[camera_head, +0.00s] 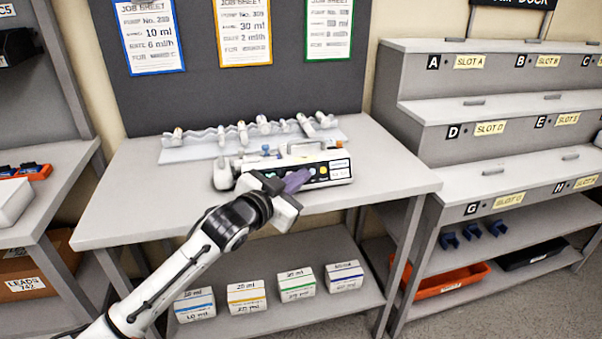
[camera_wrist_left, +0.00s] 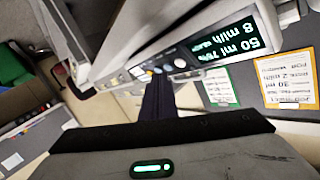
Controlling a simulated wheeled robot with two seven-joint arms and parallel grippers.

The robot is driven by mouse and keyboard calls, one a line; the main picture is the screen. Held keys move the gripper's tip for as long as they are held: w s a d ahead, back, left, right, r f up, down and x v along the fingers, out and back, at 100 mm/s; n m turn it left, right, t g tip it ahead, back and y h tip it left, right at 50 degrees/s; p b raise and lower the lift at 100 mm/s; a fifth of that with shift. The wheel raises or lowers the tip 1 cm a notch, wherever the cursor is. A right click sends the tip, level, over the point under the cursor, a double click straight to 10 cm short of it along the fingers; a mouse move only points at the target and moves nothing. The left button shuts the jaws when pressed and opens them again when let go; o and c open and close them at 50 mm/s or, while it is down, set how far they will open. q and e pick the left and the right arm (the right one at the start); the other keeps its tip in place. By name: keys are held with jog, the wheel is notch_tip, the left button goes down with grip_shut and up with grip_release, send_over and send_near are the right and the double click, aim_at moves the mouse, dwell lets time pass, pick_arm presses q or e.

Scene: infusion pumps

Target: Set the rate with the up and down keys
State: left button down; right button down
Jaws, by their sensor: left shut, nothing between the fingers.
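The infusion pump (camera_head: 318,168) is a white unit with a dark front panel and coloured keys, standing on the grey table. In the left wrist view the pump's display (camera_wrist_left: 222,42) reads "50 ml" and "8 ml/h" in light letters, upside down. Round keys (camera_wrist_left: 158,68) sit beside the display. My left gripper (camera_head: 298,180) is shut and empty at the pump's front, close to the keys. In the left wrist view its dark fingers (camera_wrist_left: 158,98) point at the key row. Whether the tips touch a key I cannot tell. My right gripper is not in view.
A pale rack (camera_head: 200,155) with several syringes lies behind the pump. Job sheets (camera_head: 150,35) hang on the dark board above. Small labelled boxes (camera_head: 247,296) stand on the lower shelf. A slotted dock (camera_head: 490,50) stands on the right. The table's front left is bare.

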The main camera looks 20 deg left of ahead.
pick_arm(q)
jog(key=shift+w+a+f, duration=0.15)
jog(key=shift+w+a, duration=0.1)
jog(key=shift+w, duration=0.1)
dwell(0.7)
jog(key=shift+s+d+r+p, duration=0.3)
jog(key=shift+s+p, duration=0.15)
jog(key=shift+p, duration=0.25)
jog(key=shift+s, duration=0.15)
jog(key=shift+d, duration=0.1)
jog(key=s+p, duration=0.1)
jog(key=s+d+r+p, duration=0.2)
jog(key=p, duration=0.1)
jog(key=shift+s+d, duration=0.25)
jog(key=shift+s, duration=0.1)
